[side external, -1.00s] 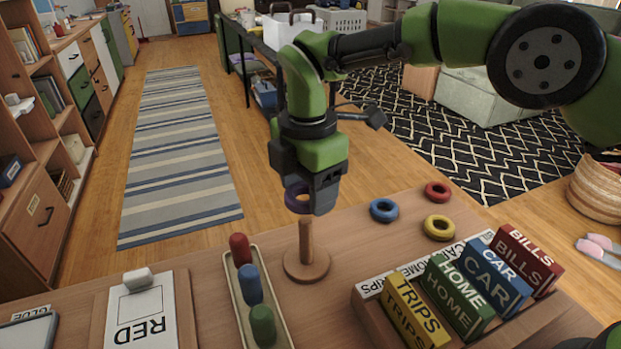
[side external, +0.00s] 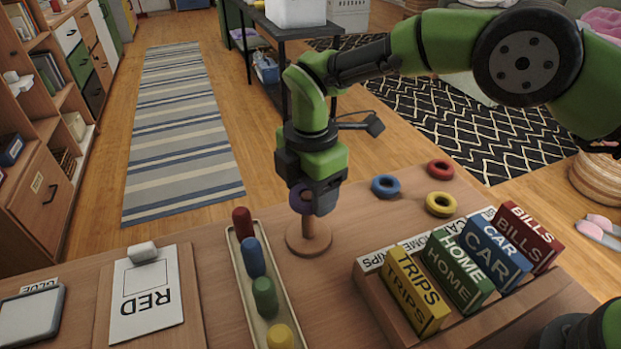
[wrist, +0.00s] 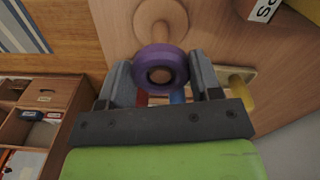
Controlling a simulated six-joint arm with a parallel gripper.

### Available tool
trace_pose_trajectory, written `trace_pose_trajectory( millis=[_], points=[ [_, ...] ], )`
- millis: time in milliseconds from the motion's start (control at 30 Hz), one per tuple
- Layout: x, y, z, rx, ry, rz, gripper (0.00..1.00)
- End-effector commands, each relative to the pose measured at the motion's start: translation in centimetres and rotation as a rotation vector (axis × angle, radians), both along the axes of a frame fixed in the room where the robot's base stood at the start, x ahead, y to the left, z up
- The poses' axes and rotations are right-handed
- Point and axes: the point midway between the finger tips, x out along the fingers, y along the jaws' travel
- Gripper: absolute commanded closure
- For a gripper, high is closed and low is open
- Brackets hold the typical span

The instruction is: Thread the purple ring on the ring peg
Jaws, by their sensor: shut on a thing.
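My gripper (side external: 316,200) is shut on the purple ring (side external: 297,202) at the upper part of the ring peg (side external: 309,240), a wooden post on a round base. In the wrist view the purple ring (wrist: 180,62) sits between my two fingertips (wrist: 160,82). The peg's round base (wrist: 160,18) shows beyond it, and a brown round end that looks like the peg tip shows in the ring's hole. The ring seems to be around the top of the peg, well above the base. My gripper hides part of the ring in the side view.
Blue (side external: 385,187), red (side external: 440,169) and yellow (side external: 440,204) rings lie to the right. A tray (side external: 240,268) of coloured pegs stands close left of the ring peg. A rack (side external: 388,300) of labelled blocks stands front right. A RED card board (side external: 190,300) lies at left.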

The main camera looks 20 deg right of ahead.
Motion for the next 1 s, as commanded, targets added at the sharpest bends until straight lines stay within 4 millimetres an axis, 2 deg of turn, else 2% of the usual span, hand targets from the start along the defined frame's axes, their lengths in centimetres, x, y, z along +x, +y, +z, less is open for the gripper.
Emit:
trace_pose_trajectory(
  millis=[1000],
  points=[
    [0.0,0.0,-5.4,-0.001,0.0,0.001,0.64]
  ],
)
